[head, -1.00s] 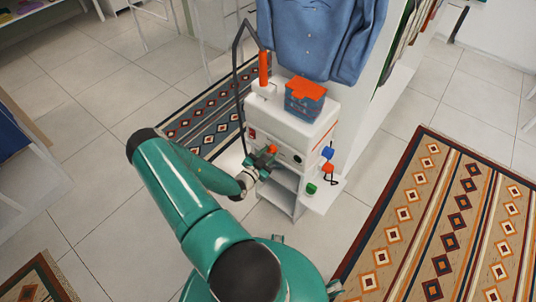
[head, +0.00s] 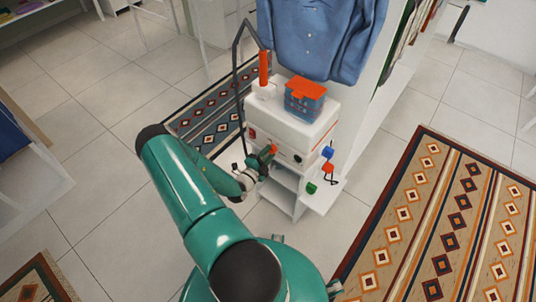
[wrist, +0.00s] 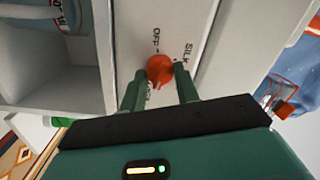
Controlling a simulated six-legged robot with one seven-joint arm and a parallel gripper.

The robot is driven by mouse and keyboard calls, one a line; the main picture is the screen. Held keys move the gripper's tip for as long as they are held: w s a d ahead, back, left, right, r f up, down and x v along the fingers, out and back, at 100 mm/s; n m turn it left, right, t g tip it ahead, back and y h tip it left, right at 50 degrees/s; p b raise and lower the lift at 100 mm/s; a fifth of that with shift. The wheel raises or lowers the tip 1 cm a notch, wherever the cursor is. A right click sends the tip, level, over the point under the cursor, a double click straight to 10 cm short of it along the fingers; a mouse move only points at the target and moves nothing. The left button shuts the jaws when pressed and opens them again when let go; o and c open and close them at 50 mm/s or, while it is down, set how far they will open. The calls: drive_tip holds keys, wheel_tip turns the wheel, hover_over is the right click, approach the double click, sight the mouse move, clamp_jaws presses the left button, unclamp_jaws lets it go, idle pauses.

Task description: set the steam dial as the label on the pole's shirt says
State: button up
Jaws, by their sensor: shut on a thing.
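The orange-red steam dial (wrist: 159,69) is on the white front panel of the steamer (head: 290,125). In the wrist view, "OFF" and "SILK" are printed beside the dial, and another word is partly hidden by it and a finger. My gripper (wrist: 161,74) is shut on the dial, one green finger on each side. I cannot tell clearly which setting the dial points to. In the head view my gripper (head: 266,157) is at the left part of the panel. The blue shirt (head: 322,35) hangs behind the steamer; I can read no label on it.
A blue basket with an orange lid (head: 305,98) stands on the steamer top, beside an orange-handled wand (head: 264,68) with a dark hose. Small blue, red and green items (head: 327,165) are at the right side. Patterned rugs (head: 440,225) lie on the tiled floor.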

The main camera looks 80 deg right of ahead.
drive_tip(key=shift+m, duration=0.4)
drive_tip(key=o, duration=1)
drive_tip(key=v, duration=1.3)
drive_tip(key=shift+w+a, duration=0.2)
drive_tip(key=shift+a, duration=0.15)
